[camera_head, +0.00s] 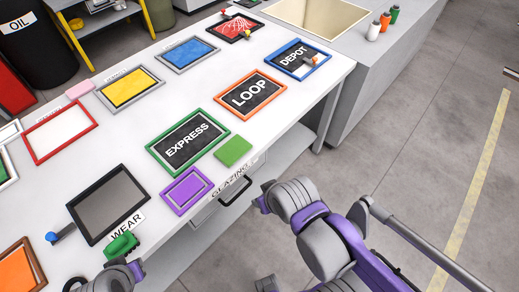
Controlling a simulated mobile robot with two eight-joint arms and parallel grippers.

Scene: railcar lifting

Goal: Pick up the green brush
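A small green object (122,246), which looks like the green brush, is at the near edge of the white table by the WEAR label. Its bristles cannot be made out. The grey and purple end of my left arm, seemingly the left gripper (113,275), is at the bottom edge, just below the green object. Whether it touches the object, and how its fingers stand, cannot be told. My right arm is folded in front of the table at lower right; I cannot make out its gripper.
A blue-knobbed tool (59,235) lies left of the panel. Floor at right is clear.

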